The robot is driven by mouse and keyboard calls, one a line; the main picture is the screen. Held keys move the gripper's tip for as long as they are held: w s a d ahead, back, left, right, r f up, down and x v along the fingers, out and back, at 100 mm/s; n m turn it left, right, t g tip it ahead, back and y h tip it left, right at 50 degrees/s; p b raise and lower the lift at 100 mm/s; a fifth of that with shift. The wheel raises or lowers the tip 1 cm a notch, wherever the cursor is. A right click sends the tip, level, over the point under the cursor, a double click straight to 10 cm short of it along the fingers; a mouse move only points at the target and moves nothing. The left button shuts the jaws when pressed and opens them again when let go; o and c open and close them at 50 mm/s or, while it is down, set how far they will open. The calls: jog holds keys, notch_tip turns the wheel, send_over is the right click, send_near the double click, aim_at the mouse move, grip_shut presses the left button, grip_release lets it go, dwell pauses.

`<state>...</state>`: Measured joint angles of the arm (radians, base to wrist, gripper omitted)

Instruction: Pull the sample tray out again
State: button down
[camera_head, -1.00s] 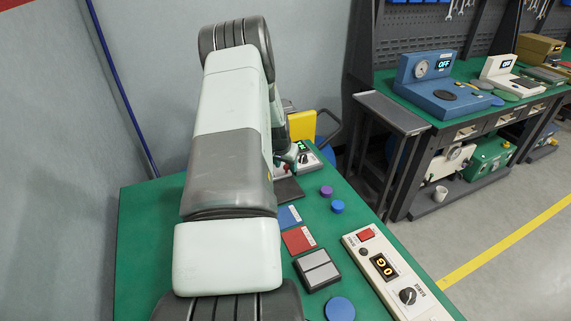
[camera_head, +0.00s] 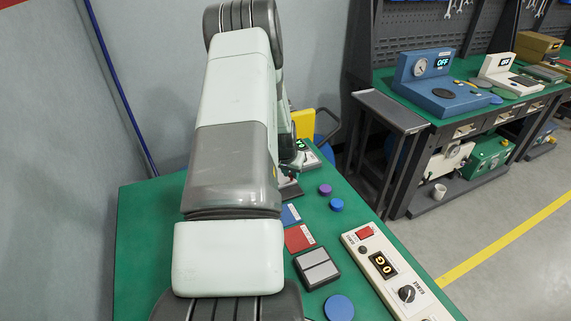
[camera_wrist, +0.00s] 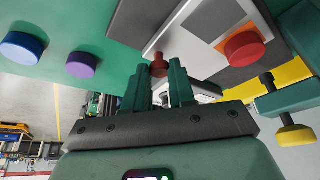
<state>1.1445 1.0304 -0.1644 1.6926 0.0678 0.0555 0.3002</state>
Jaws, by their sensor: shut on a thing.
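My gripper (camera_wrist: 160,85) reaches up from below in the wrist view, its dark green fingers close together around a small red knob (camera_wrist: 158,62). The knob stands at the edge of a flat grey-and-white assembly, and I take it to be the sample tray's handle. The tray itself is hard to tell apart from the grey and white panels there. In the head view my arm covers the gripper and most of the tray area. The white tester (camera_head: 308,157) with a green display shows just right of my arm.
Purple (camera_head: 325,189) and blue (camera_head: 337,205) discs lie on the green table, right of my arm. Blue (camera_head: 290,215) and red (camera_head: 299,238) cards, a grey two-part block (camera_head: 317,269) and a control box (camera_head: 384,267) lie nearer. A yellow part (camera_head: 304,123) stands behind the tester.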

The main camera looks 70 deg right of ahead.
aim_at(296, 193)
jog(key=s+a, duration=0.3)
jog(key=shift+s+a, duration=0.1)
jog(key=shift+s, duration=0.05)
jog(key=c, duration=0.9)
grip_release()
jog(key=shift+c, duration=0.2)
jog(key=shift+r, duration=0.2)
jog(key=v, duration=1)
jog(key=shift+a+r, duration=0.15)
jog(key=shift+a, duration=0.05)
